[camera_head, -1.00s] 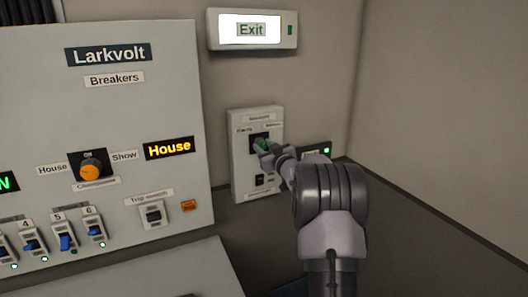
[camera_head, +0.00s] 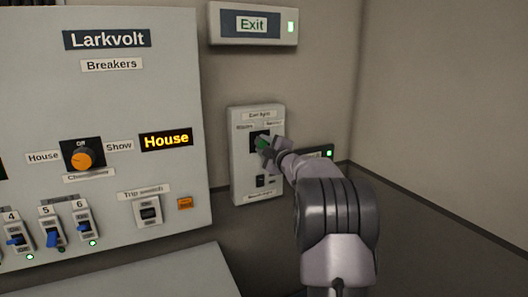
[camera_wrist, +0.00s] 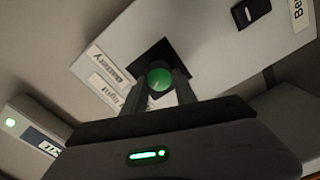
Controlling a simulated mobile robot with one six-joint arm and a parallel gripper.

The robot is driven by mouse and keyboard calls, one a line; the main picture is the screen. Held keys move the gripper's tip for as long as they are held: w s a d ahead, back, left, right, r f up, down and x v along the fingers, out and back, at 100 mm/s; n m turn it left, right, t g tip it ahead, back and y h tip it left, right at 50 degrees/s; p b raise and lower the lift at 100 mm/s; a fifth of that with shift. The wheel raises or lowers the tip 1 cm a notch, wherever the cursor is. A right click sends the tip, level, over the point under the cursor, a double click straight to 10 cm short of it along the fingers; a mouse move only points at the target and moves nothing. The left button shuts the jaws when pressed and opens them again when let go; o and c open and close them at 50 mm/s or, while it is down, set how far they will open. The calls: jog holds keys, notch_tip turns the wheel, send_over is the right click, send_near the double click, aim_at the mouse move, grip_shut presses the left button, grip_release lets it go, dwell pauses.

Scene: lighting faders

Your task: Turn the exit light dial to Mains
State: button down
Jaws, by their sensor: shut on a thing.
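The exit light dial is a green round knob (camera_wrist: 159,77) on a black square plate, seen in the wrist view. Its plate is on a pale wall panel (camera_head: 241,170), in the middle of the head view. My gripper (camera_head: 266,148) is at the dial, its two dark fingers on either side of the knob and shut on it in the wrist view (camera_wrist: 160,88). A Battery label (camera_wrist: 112,68) is beside the plate; the Mains label cannot be read. The dial's pointer is hidden. The exit sign (camera_head: 253,24) above has a dark face and a lit green lamp.
A large Larkvolt breaker panel (camera_head: 120,110) stands on the left, with an orange knob (camera_head: 82,158), several blue breakers and a trip switch (camera_head: 149,210). The right wall is bare.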

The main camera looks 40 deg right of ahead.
jog(key=shift+f+n+b, duration=0.15)
jog(key=shift+n+b, duration=1.1)
jog(key=shift+n, duration=1.05)
jog(key=c, duration=1)
grip_release()
jog(key=shift+o, duration=0.2)
jog(key=p+v, duration=0.1)
jog(key=v, duration=1.6)
jog(key=shift+s, duration=0.25)
